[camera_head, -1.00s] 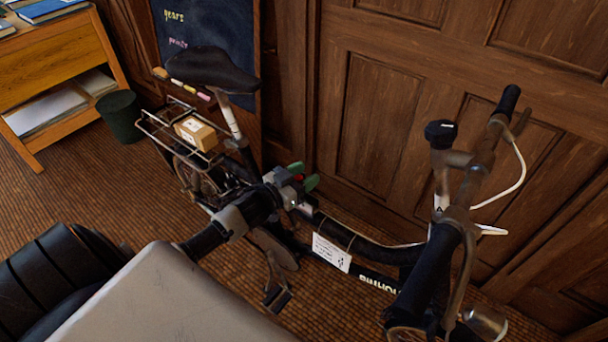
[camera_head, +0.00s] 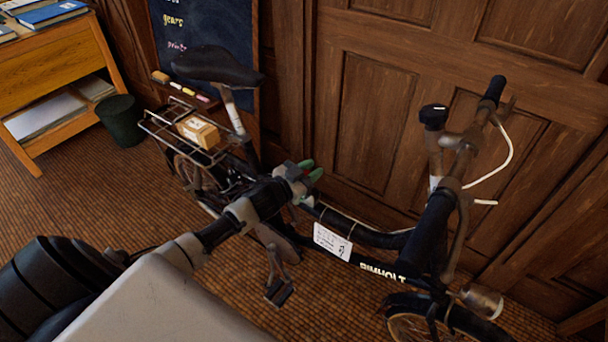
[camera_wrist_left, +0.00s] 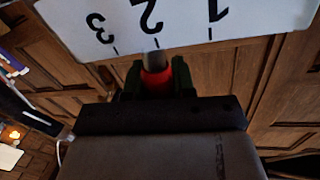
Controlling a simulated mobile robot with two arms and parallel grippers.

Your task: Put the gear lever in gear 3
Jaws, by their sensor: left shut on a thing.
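The gear lever shows in the left wrist view as a red grip (camera_wrist_left: 156,80) with a grey metal rod above it. Behind it is a white gear plate (camera_wrist_left: 180,22) with the figures 3, 2 and 1, seen upside down. The rod lines up with the mark of 2. My left gripper (camera_wrist_left: 157,82) has dark green fingers on both sides of the red grip and is shut on it. In the head view my left gripper (camera_head: 308,172) is above the bicycle's frame, and the lever is mostly hidden there. My right gripper is not in view.
A black bicycle (camera_head: 385,268) stands across the middle, with a small box (camera_head: 198,132) on its rear rack. A wooden door (camera_head: 385,120) and a chalkboard (camera_head: 200,30) are behind it. A wooden desk (camera_head: 60,75) and a dark bin (camera_head: 121,121) are at the left.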

